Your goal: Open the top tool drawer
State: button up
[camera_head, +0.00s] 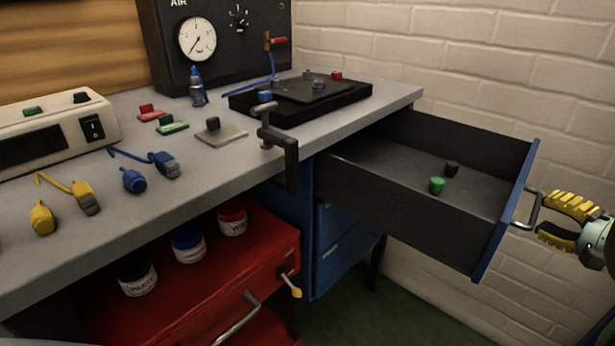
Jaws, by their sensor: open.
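The top tool drawer (400,212) stands pulled far out from under the right end of the workbench. Its inside is dark grey and its front panel (507,211) is blue. A metal bar handle (533,208) sticks out to the right from the front panel. My gripper (546,215), with yellow and black fingers, is at the right edge of the picture. Its fingers are open beside the handle's outer bar; whether they touch it I cannot tell.
Closed blue drawers (338,237) are below the open one. A clamp (277,140) grips the bench edge. A red cabinet (215,285) with paint jars stands under the grey bench (225,155). A white brick wall (460,65) runs behind the drawer.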

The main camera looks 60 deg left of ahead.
jog(key=shift+v, duration=2.35)
